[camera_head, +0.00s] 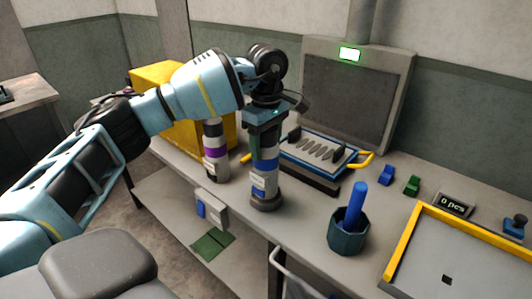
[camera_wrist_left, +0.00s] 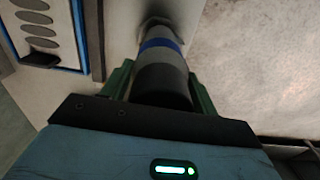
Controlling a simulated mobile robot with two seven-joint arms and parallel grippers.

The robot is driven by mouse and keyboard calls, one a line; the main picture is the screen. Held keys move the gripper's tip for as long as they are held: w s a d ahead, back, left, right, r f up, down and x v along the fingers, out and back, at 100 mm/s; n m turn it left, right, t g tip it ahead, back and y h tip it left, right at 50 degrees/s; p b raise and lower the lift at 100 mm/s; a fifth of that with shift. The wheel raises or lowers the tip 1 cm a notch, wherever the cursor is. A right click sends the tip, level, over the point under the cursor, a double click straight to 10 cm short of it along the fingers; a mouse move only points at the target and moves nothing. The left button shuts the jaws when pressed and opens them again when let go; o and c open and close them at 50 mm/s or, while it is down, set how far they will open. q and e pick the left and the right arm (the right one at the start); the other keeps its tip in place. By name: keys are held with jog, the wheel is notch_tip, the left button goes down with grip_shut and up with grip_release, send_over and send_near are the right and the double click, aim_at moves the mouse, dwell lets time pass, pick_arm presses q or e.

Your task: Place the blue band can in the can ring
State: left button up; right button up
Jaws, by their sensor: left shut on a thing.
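The blue band can (camera_head: 264,166) is a grey and dark cylinder with a blue band and a small pale label. It stands upright near the table's front edge. My left gripper (camera_head: 266,135) comes down from above and is shut on its dark upper part. In the left wrist view the can (camera_wrist_left: 160,60) lies between my green fingers. The dark can ring (camera_head: 266,203) is at the can's foot; part of it also shows in the left wrist view (camera_wrist_left: 154,22). I cannot tell whether the can is fully seated. My right gripper is not in view.
A purple band can (camera_head: 216,158) stands close on the left, before a yellow box (camera_head: 160,75). Behind is a blue-edged tray (camera_head: 318,152) with yellow handles. A dark green cup (camera_head: 348,236) with a blue stick and a yellow-rimmed tray (camera_head: 405,245) are on the right.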

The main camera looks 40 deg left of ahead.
pick_arm(q)
jog(key=shift+r, duration=0.1)
jog(key=shift+w+a, duration=0.2)
jog(key=shift+w, duration=0.1)
jog(key=shift+s+f, duration=0.1)
jog(key=shift+f, duration=1.75)
jog(key=shift+f, duration=0.1)
jog(key=o, duration=1.7)
notch_tip(320, 180, up, 12)
jog(key=shift+r, duration=0.1)
